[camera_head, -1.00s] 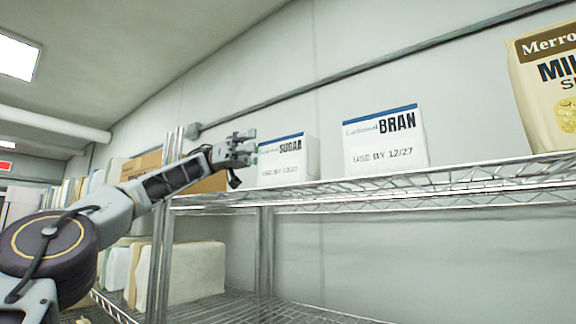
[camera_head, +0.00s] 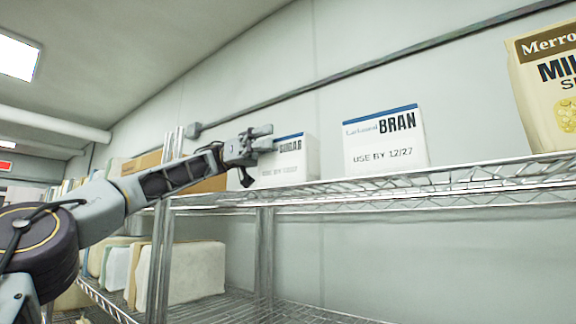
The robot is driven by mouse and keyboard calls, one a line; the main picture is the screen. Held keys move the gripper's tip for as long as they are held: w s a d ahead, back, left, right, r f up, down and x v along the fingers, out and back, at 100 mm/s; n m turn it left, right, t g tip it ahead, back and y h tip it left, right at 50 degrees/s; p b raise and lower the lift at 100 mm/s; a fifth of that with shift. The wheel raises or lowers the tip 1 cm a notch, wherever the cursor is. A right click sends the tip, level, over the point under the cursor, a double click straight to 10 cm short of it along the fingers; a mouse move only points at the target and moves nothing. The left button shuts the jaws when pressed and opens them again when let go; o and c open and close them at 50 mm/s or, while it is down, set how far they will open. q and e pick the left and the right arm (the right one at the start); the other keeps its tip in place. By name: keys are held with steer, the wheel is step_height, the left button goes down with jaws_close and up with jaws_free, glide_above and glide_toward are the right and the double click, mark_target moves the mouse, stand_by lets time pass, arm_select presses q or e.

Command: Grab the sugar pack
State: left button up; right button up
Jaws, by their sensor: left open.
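The sugar pack (camera_head: 292,167) is a white box with a blue top stripe and the word SUGAR. It stands upright on the upper wire shelf (camera_head: 400,189), left of the bran pack. My left gripper (camera_head: 268,139) is open at the pack's upper left, its fingers pointing right and overlapping the left part of the label in the head view. Whether the fingers touch the pack I cannot tell. My right gripper is not in view.
The white bran pack (camera_head: 385,142) stands to the right with a gap between. A large cream bag (camera_head: 545,90) stands at the far right. A metal shelf post (camera_head: 160,240) rises near my left arm. A lower shelf holds pale blocks (camera_head: 190,272).

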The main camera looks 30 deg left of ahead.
arm_select(q)
steer(key=shift+c, duration=0.4)
steer(key=c, duration=1.4)
steer(key=shift+r, duration=0.15)
steer(key=shift+r, duration=1.7)
steer(key=s+b, duration=0.1)
steer(key=s, duration=0.5)
steer(key=s+a+b, duration=0.1)
steer(key=s+b, duration=0.1)
steer(key=s, duration=0.4)
steer(key=s+b, duration=0.2)
steer(key=s, duration=0.4)
steer(key=shift+a, duration=0.2)
